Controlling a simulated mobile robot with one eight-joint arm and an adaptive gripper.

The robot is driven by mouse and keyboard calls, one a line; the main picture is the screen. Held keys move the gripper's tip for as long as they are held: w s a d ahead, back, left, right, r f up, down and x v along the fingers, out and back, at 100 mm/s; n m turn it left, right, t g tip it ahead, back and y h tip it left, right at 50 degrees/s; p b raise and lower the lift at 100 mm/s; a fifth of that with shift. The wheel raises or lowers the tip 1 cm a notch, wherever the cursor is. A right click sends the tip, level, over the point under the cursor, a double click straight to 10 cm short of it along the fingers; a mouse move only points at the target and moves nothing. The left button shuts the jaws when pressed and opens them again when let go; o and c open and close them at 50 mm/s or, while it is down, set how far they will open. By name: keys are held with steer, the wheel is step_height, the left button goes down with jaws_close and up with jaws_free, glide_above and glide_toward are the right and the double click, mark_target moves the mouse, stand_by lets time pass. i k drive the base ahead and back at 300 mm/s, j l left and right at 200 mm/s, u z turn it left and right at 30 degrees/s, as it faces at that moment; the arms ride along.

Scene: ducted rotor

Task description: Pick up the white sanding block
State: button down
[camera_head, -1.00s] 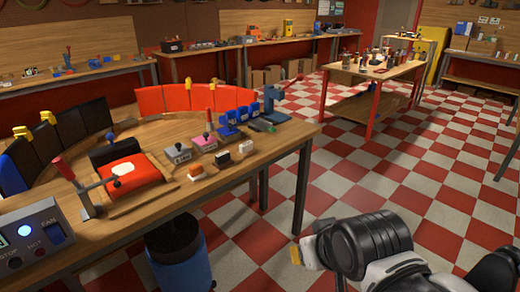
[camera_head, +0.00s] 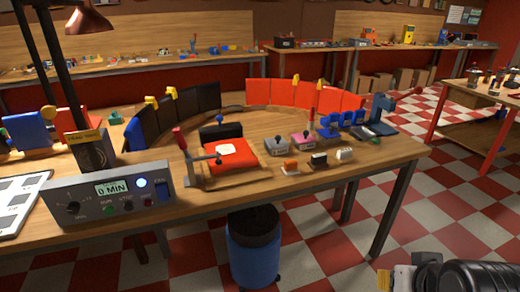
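A small white block (camera_head: 344,154), seemingly the white sanding block, sits near the front right edge of the wooden bench (camera_head: 240,197). To its left, in a row, are a black-topped block (camera_head: 318,161) and an orange-topped block (camera_head: 290,168). My gripper (camera_head: 388,282) shows only in part at the bottom right corner, over the floor. It is well apart from the bench and the white block. Whether its fingers are open is not visible.
Curved red and black panels (camera_head: 265,92) line the back. A control box (camera_head: 108,195) is at left. A blue bin (camera_head: 254,252) stands below. Checkered floor is open at right.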

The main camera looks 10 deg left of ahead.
mark_target(343, 156)
steer(key=i+j, duration=0.15)
steer(key=i, duration=0.4)
steer(key=i+j+z, duration=0.15)
steer(key=i, duration=0.4)
steer(key=i+j, duration=0.15)
steer(key=i, duration=0.4)
steer(key=z, duration=0.05)
